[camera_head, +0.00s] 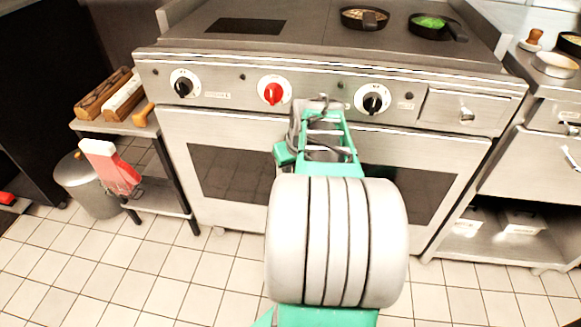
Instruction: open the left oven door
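The oven's left door (228,168) is a steel panel with a dark window, at the left of the range front below the knobs. It looks shut. Its right part is hidden behind my arm, and I cannot make out its handle clearly. My gripper (322,112) is at the front of the range near the middle, just below the knob panel and to the right of the left window. Its fingers are mostly hidden by my own green and grey wrist, so I cannot tell if it is open or touching anything.
A red knob (272,91) and black knobs sit on the panel above. Pans (365,18) stand on the cooktop. A side table (138,124) with wooden boxes and a bin (88,186) stand at the left. The tiled floor (178,262) before the left door is clear.

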